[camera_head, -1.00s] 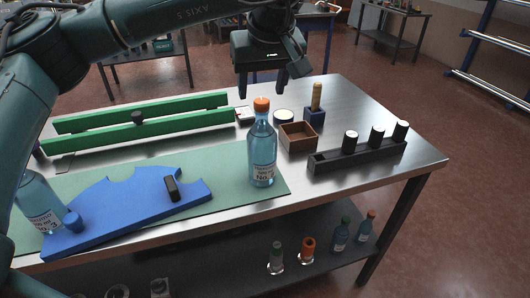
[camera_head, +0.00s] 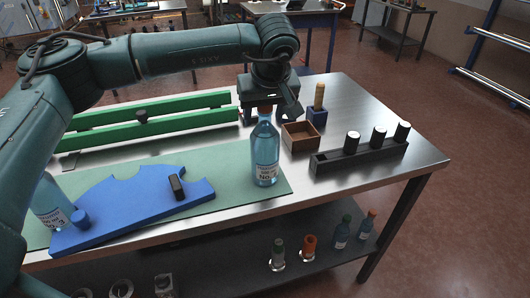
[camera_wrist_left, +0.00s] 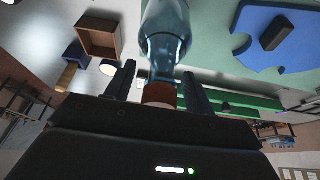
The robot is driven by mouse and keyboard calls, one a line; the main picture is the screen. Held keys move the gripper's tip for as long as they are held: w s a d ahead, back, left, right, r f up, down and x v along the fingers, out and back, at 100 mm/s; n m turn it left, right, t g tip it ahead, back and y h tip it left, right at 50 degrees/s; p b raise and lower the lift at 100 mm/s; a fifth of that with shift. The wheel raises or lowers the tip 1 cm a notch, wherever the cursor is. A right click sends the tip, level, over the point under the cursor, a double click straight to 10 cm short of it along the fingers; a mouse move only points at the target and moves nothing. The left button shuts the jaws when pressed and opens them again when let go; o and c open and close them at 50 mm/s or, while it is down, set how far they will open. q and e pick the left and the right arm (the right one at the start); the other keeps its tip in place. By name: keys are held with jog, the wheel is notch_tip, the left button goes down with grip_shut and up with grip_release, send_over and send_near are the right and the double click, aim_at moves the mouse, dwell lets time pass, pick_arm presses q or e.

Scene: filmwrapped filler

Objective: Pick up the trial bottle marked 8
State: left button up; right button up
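A clear blue bottle (camera_head: 265,160) with an orange cap stands upright on the green mat (camera_head: 225,175); its label shows "No." but the digit is too small to read surely. My left gripper (camera_head: 264,108) is lowered over its top from behind. In the left wrist view the gripper (camera_wrist_left: 159,72) has its two fingers on either side of the bottle (camera_wrist_left: 166,40) near the orange cap (camera_wrist_left: 160,95), with gaps showing. My right gripper is out of view.
A blue cut-out plate (camera_head: 130,205) with a black handle lies left of the bottle. A brown open box (camera_head: 300,137), a blue block (camera_head: 317,115) and a black rack (camera_head: 335,160) stand to the right. Green rails (camera_head: 160,133) lie behind. Small bottles stand on the lower shelf (camera_head: 215,275).

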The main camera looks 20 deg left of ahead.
pick_arm(q)
grip_shut()
dwell(0.3)
dwell(0.4)
